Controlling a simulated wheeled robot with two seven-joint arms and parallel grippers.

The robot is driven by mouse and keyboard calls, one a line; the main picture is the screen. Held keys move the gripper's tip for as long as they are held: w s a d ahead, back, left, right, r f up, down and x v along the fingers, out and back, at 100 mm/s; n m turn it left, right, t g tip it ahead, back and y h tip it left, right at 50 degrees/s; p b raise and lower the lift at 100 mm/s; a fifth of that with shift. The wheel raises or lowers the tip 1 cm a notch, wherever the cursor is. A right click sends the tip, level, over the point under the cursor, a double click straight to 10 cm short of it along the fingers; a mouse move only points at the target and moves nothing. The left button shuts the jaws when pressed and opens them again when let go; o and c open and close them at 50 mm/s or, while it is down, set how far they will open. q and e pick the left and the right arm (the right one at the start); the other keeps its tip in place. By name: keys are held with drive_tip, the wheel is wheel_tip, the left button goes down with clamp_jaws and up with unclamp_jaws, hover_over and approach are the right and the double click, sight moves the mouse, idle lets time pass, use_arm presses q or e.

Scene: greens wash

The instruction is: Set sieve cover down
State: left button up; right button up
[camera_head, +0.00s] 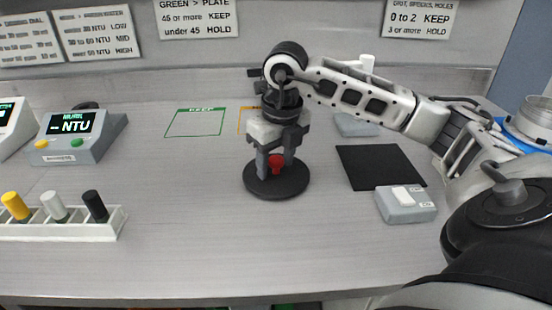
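The sieve cover, a dark round disc (268,190) with a red knob (276,166), is at the middle of the bench in the head view. My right gripper (276,160) points straight down over it, with its two fingers on either side of the red knob and seemingly closed on it. The cover looks level. I cannot tell whether it touches the bench or hangs just above it. My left gripper is not in view.
A black mat (380,167) and a grey switch box (406,204) lie to the right. A green KEEP outline (196,122) is behind left. An NTU meter (76,134) and a white rack (75,231) with several vials stand left. The front middle bench is clear.

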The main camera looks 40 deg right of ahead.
sight(281, 162)
wheel_tip(281, 162, up, 12)
drive_tip(key=s+p, duration=0.1)
drive_tip(key=p, duration=0.1)
drive_tip(key=shift+s+r, duration=0.15)
drive_tip(key=shift+s, duration=0.1)
idle(0.7)
